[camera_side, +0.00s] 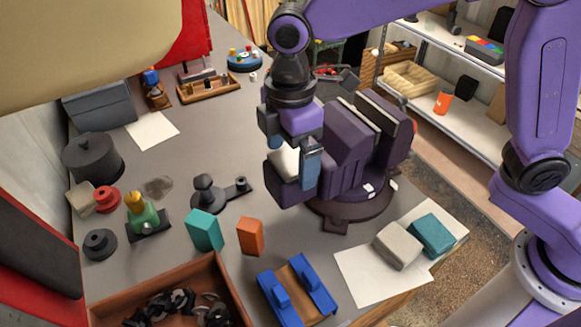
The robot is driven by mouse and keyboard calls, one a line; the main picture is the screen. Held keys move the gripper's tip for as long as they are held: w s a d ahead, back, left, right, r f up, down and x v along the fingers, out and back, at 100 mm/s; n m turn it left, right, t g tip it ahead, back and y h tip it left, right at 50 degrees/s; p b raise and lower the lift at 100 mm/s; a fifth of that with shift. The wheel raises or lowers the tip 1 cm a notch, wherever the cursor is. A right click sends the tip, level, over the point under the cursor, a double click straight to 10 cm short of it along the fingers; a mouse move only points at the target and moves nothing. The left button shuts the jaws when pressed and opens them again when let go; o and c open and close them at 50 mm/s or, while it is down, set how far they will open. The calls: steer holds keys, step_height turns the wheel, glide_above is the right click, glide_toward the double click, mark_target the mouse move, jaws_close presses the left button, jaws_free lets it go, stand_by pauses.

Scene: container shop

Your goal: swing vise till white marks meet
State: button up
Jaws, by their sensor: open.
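The dark purple vise (345,150) stands on a round dark base (345,212) near the right edge of the grey bench. One white mark (368,188) shows low on the vise side and another white mark (394,184) lies to its right at the base rim. The marks are apart, with a small gap between them. My gripper (292,158) points down at the left end of the vise. Its blue-grey fingers are open, one on each side of a pale-topped block (283,162) at that end. I cannot tell whether the fingers touch it.
In front are an orange block (250,236), a teal block (204,231) and a blue holder (296,290). Shelves (460,110) stand behind at right.

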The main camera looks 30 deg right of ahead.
steer(key=shift+f, duration=1.95)
steer(key=c, duration=1.4)
steer(key=shift+s+d+n, duration=0.1)
steer(key=shift+s+n, duration=0.9)
steer(key=shift+s, duration=0.15)
steer(key=shift+s+d+r+n, duration=0.1)
steer(key=shift+s+d+n, duration=0.5)
steer(key=shift+s+n, duration=0.55)
steer(key=shift+s+d+f+n, duration=0.1)
steer(key=shift+s+d+n, duration=0.45)
steer(key=shift+s+n, duration=0.6)
steer(key=shift+s+d+r+n, duration=0.1)
steer(key=shift+s+d+n, duration=0.5)
steer(key=shift+s+n, duration=0.55)
steer(key=shift+w, duration=0.1)
steer(key=o, duration=1.4)
